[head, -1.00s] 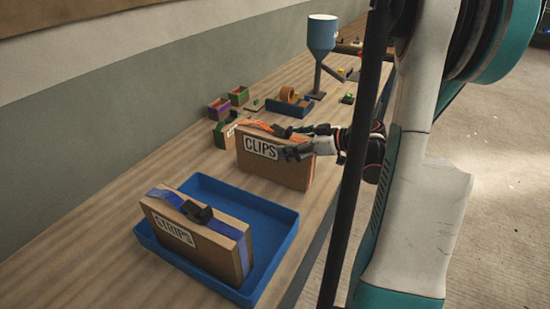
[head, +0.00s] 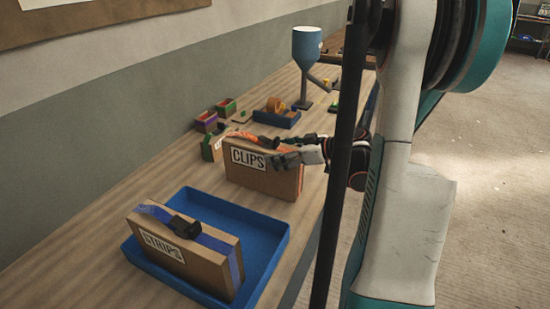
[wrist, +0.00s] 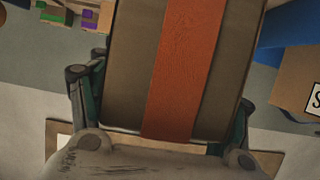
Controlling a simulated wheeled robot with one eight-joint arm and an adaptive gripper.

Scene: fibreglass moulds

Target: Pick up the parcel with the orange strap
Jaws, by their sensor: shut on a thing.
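The parcel with the orange strap (head: 262,172) is a brown cardboard box with a white CLIPS label, upright on the wooden bench behind the blue tray in the head view. The wrist view shows its brown side with the broad orange strap (wrist: 180,70) running down the middle. My gripper (head: 272,150) is at the top of this parcel, its fingers on either side, shut on it. In the wrist view the fingers of my gripper (wrist: 160,115) flank the box. Whether the parcel's bottom touches the bench cannot be told for sure.
A blue tray (head: 272,225) in front holds a brown STRIPS parcel (head: 178,250) with a blue strap. Behind are small coloured bins (head: 206,122), a small blue tray with a tape roll (head: 275,105) and a blue hopper (head: 307,45). Bare bench lies along the wall side.

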